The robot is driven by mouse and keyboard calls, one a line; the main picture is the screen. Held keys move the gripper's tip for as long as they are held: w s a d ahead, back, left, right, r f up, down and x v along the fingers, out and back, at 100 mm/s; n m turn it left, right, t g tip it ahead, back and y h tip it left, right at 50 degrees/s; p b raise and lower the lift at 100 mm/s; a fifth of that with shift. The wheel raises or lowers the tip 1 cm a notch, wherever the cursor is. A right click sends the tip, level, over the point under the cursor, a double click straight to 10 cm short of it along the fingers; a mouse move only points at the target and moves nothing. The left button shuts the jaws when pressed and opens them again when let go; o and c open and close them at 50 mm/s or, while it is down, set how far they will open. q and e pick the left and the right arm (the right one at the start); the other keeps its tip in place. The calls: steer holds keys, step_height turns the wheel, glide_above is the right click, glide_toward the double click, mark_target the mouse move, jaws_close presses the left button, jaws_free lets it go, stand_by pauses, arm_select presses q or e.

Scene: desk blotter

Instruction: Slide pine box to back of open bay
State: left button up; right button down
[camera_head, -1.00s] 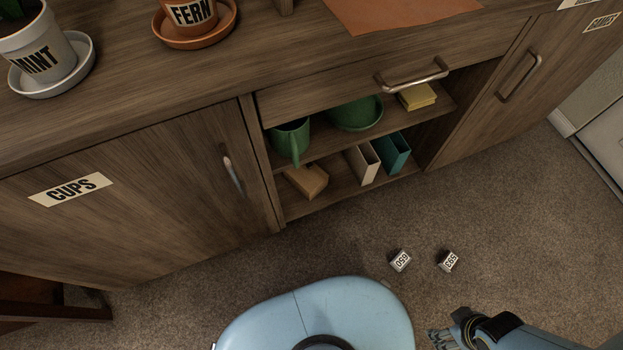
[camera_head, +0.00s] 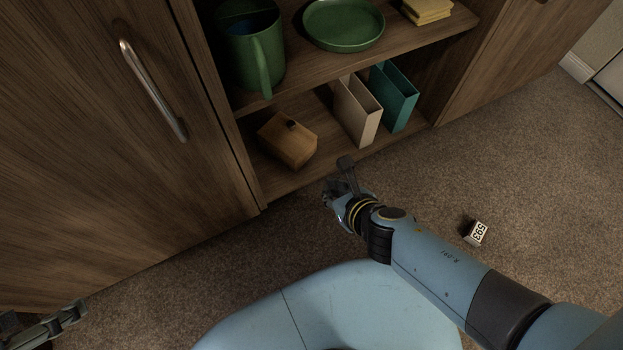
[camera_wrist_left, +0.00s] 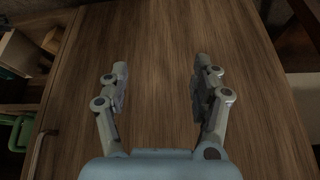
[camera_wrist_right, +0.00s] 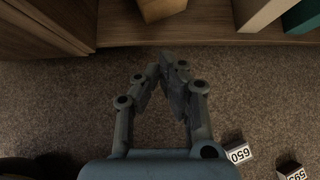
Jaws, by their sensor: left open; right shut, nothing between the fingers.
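The pine box (camera_head: 288,141) is a small light-brown wooden block with a dark spot on top. It sits on the lower shelf of the open bay (camera_head: 277,186), near the left wall and turned at an angle. Its near end also shows at the top of the right wrist view (camera_wrist_right: 160,8). My right gripper (camera_head: 340,176) is shut and empty, in front of the shelf edge and to the right of the box, apart from it. My left gripper (camera_wrist_left: 158,85) is open and empty in front of the wooden cupboard door; it shows at the head view's lower left corner (camera_head: 72,314).
A cream file holder (camera_head: 357,108) and a teal file holder (camera_head: 393,96) stand right of the box. A green mug (camera_head: 250,48), a green dish (camera_head: 343,24) and yellow pads (camera_head: 427,9) are on the upper shelf. A numbered cube (camera_head: 475,233) lies on the carpet.

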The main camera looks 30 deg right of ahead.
step_height(320, 180, down, 2)
steer(key=f, duration=0.1)
steer(key=b, duration=0.6)
glide_toward(301, 167)
steer(key=f, duration=0.1)
steer(key=s+f, duration=0.1)
steer(key=f, duration=0.1)
steer(key=shift+f, duration=0.1)
steer(key=shift+w+f+b, duration=0.25)
steer(key=shift+f+b, duration=0.05)
arm_select(q)
step_height(301, 167, down, 9)
steer(key=s+t, duration=0.2)
steer(key=t, duration=0.4)
steer(key=shift+d, duration=0.3)
arm_select(e)
steer(key=shift+w+r, duration=0.1)
steer(key=shift+w, duration=2.1)
